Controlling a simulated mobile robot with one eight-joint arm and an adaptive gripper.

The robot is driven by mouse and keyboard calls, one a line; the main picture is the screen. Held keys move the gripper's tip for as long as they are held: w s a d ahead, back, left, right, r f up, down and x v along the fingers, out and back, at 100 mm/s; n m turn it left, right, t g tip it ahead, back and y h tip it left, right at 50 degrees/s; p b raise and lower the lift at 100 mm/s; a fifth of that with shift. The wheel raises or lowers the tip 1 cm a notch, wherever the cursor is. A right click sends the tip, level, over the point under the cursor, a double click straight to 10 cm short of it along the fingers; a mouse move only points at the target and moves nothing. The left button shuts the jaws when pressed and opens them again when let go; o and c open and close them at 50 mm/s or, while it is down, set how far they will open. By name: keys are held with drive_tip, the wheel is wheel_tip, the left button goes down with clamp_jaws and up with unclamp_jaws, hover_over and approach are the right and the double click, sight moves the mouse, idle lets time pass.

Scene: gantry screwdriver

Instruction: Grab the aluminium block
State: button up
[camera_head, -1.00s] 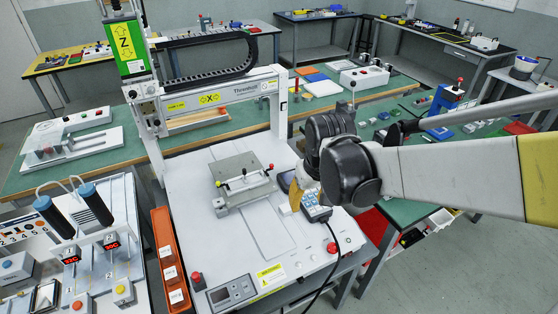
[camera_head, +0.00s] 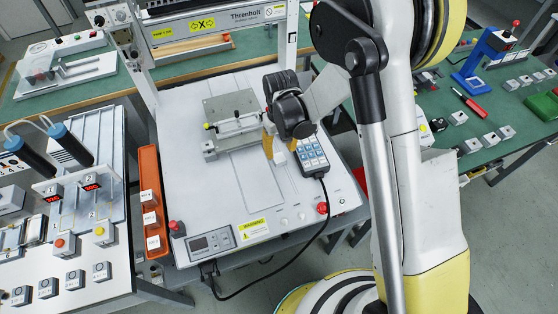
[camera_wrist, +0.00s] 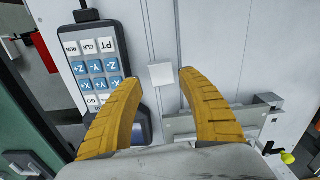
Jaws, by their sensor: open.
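A small pale square block (camera_wrist: 162,74), which I take to be the aluminium block, lies on the white machine bed. In the wrist view it sits between my two yellow fingertips, with a gap on each side. In the head view the block (camera_head: 279,158) shows just beside my gripper (camera_head: 274,148), which points down over the bed. My gripper is open and empty. In the head view my wrist partly hides the fingers. How high the tips are above the bed is hard to tell.
A handheld keypad (camera_head: 311,156) with a cable lies close to the right of my gripper. A clamp fixture on a grey plate (camera_head: 235,106) stands to its left. The gantry frame (camera_head: 202,27) rises behind. An orange bin (camera_head: 150,183) stands at the bed's left. The front-middle bed is bare.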

sight(279, 157)
drive_tip(key=f+b, duration=0.1)
drive_tip(key=f, duration=0.1)
drive_tip(key=f+b, duration=0.1)
drive_tip(key=f, duration=0.2)
drive_tip(key=shift+w+a+b, duration=0.15)
drive_tip(key=shift+a+b, duration=0.05)
drive_tip(key=shift+b, duration=0.15)
drive_tip(key=c, duration=1)
drive_tip(key=shift+r, duration=0.2)
